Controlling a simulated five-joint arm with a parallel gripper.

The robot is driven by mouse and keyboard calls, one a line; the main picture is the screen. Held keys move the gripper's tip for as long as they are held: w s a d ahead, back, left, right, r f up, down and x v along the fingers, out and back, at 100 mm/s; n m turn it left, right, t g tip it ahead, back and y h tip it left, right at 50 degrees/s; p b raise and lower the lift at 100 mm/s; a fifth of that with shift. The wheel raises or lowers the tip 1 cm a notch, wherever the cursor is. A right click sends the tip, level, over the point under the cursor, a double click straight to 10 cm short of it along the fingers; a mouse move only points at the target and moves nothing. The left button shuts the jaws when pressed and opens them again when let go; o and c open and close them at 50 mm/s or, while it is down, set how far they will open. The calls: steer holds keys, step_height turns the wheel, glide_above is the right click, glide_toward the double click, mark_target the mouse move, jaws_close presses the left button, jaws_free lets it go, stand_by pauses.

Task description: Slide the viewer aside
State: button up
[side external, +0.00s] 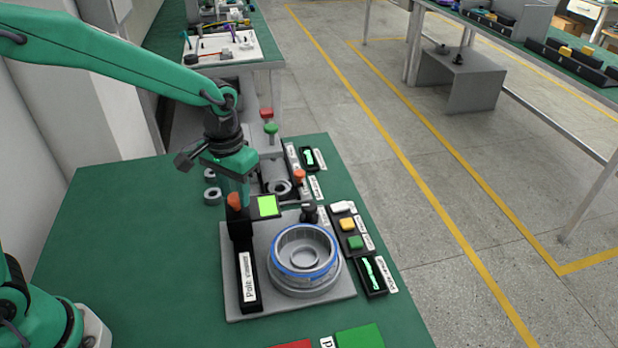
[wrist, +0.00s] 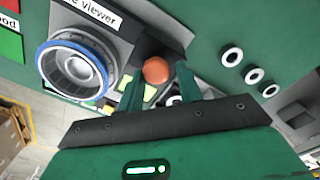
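The pole viewer has a black labelled rail (side external: 248,280) on the left of a grey plate and a lit yellow-green screen (side external: 267,206) at its far end. Its orange knob (side external: 233,201) is at the far end of the rail. The knob also shows in the wrist view (wrist: 155,70). My gripper (side external: 238,192) points down at the knob. In the wrist view my gripper (wrist: 160,75) has its two fingers apart, one on each side of the knob, with a gap showing. The hub motor (side external: 304,258), a grey ring with a blue band, sits right of the rail.
Yellow and green buttons (side external: 347,224) and a small black display (side external: 372,275) stand right of the plate. Red and green knobs (side external: 268,122) rise behind. Loose grey rings (side external: 212,195) lie left of the fixture. The green table (side external: 130,230) is clear at left.

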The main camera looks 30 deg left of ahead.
steer(key=shift+o, duration=1.3)
steer(key=shift+r, duration=0.1)
steer(key=shift+r, duration=3.8)
steer(key=shift+r, duration=0.1)
steer(key=s+a+r+t, duration=0.2)
steer(key=s+a, duration=0.2)
steer(key=s, duration=0.4)
steer(key=s+a+r+t, duration=0.3)
steer(key=s+a, duration=0.2)
steer(key=s, duration=0.4)
steer(key=shift+s+r+t, duration=0.15)
steer(key=shift+t, duration=0.15)
